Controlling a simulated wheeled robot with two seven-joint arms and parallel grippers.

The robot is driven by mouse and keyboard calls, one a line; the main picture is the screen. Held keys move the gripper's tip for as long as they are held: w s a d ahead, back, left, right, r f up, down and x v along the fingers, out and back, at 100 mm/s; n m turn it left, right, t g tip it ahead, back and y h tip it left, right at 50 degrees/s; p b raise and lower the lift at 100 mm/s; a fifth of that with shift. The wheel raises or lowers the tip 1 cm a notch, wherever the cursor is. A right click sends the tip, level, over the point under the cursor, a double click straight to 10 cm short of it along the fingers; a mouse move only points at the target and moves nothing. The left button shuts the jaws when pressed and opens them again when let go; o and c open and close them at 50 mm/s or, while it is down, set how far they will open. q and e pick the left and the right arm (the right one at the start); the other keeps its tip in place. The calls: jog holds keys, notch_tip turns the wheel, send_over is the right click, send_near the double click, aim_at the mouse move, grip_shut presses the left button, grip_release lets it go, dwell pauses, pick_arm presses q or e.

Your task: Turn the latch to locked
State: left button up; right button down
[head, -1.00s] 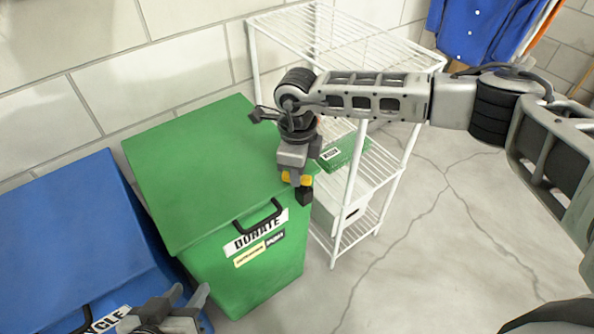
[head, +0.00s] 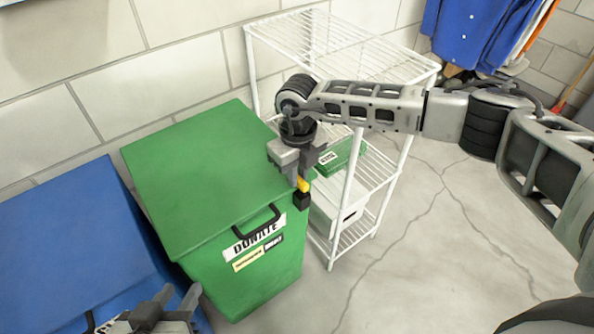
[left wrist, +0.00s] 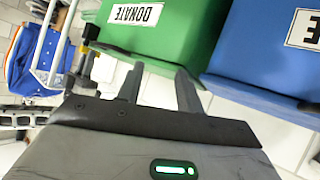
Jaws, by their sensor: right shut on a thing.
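A small yellow latch piece (head: 303,185) with a black block (head: 302,201) below it shows at the right front edge of the green donate bin (head: 200,170). My right gripper (head: 301,174) points down over it and is shut on the yellow piece; the contact is partly hidden by the fingers. Whether the latch stands locked or unlocked I cannot tell. The yellow piece also shows in the left wrist view (left wrist: 91,33), beside the bin. My left gripper (head: 178,298) is open and empty, low in front of the blue bin; its parted fingers show in the left wrist view (left wrist: 158,88).
The blue bin (head: 70,235) stands left of the green one. A white wire shelf (head: 340,45) stands close behind and right of my right gripper, with a green basket (head: 342,158) and a white box on it. Blue clothes hang at the back right. The floor at right is clear.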

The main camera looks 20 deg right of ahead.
pick_arm(q)
jog(key=shift+s+f, duration=0.1)
jog(key=shift+s, duration=0.05)
pick_arm(e)
jog(key=shift+d, duration=0.1)
jog(key=c, duration=1.4)
grip_release()
pick_arm(q)
jog(key=shift+a, duration=0.1)
pick_arm(e)
jog(key=shift+r, duration=0.1)
